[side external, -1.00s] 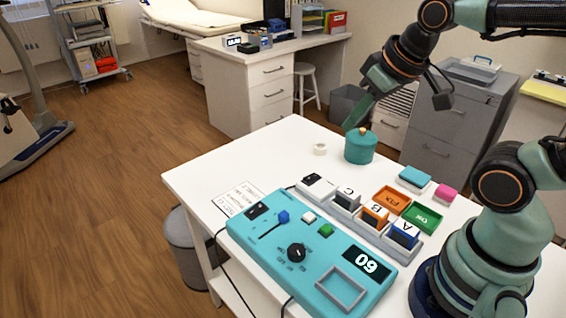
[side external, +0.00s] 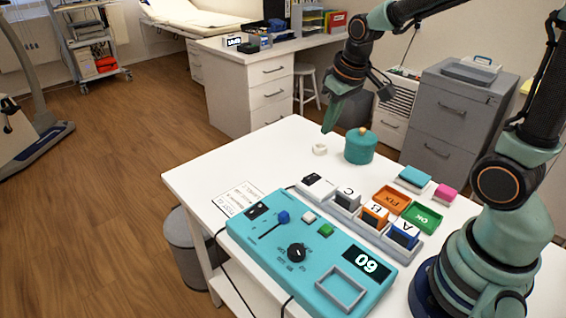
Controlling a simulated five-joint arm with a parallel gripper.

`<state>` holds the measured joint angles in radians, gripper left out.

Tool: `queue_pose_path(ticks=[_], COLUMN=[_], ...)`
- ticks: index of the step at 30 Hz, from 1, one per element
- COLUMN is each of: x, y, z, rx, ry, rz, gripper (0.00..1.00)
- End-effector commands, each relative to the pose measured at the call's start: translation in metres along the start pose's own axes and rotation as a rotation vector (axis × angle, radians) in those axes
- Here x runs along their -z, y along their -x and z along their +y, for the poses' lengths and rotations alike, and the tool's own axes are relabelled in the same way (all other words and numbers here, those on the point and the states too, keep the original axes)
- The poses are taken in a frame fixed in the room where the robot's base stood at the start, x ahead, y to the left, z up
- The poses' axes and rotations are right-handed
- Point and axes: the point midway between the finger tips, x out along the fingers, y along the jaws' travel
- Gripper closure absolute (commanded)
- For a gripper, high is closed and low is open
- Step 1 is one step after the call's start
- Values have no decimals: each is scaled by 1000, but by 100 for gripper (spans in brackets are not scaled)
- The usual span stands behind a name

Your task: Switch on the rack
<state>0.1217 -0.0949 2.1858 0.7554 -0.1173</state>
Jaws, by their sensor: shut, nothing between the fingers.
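A grey rack (side external: 346,213) lies on the white table behind the teal panel and holds blocks marked C (side external: 347,196), B (side external: 375,215) and A (side external: 404,234). At its left end is a white piece with a small black part (side external: 311,179), too small to read as a switch position. My gripper (side external: 327,129) points down, shut and empty, above the table's far side. In the picture it is left of the teal lidded pot (side external: 360,146) and above the white ring (side external: 320,149), apart from the rack.
The teal panel (side external: 330,254) in front carries a blue slider knob (side external: 283,217), a black dial (side external: 296,253) and a display reading 09 (side external: 366,263). Orange (side external: 390,200) and green (side external: 423,217) trays lie behind the rack. The table's left part is mostly clear, with a printed sheet (side external: 238,198).

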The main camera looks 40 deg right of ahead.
Motion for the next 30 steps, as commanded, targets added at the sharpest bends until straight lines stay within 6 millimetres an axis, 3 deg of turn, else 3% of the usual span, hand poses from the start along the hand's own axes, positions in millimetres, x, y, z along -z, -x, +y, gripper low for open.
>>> queue_pose_path(ticks=[19, 30], x=[3, 2], y=[-15, -70], z=[4, -1], rx=[0, 3], ry=[0, 1], rz=[-18, -20], gripper=[100, 100])
